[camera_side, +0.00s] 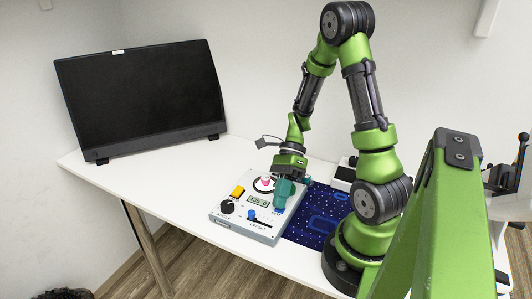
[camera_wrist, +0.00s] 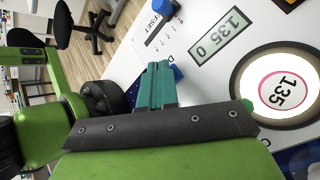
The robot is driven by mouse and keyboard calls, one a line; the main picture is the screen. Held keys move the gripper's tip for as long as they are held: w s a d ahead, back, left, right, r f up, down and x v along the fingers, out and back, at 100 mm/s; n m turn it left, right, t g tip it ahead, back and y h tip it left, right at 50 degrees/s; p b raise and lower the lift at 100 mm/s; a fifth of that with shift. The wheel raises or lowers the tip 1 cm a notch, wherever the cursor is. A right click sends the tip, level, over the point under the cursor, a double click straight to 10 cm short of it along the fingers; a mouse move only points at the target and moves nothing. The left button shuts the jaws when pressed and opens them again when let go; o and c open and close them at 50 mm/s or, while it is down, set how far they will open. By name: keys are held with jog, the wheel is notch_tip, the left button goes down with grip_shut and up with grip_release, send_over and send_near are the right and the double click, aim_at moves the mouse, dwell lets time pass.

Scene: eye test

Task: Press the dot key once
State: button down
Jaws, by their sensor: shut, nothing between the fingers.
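The dot key is a blue key (camera_side: 278,211) at the right front of a light grey panel box (camera_side: 243,229). Lettering beside it seems to start with D. My gripper (camera_side: 281,204) points down with its teal fingers together and empty, right at the key. In the wrist view the fingertips (camera_wrist: 159,66) cover part of the blue key (camera_wrist: 178,72). I cannot tell whether they touch it or hover just above. The panel's display (camera_wrist: 220,37) reads 135 0.
The panel also carries a yellow button (camera_side: 238,192), a black knob (camera_side: 227,207) and a blue offset knob (camera_side: 252,214). A dark blue patterned mat (camera_side: 308,222) lies to the right. A black monitor (camera_side: 140,95) stands at the back left. The white table's left part is clear.

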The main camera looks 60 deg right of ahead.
dwell(0.3)
jog(key=shift+r, duration=0.85)
notch_tip(320, 180, up, 6)
dwell(0.4)
jog(key=shift+r, duration=1.2)
dwell(4.5)
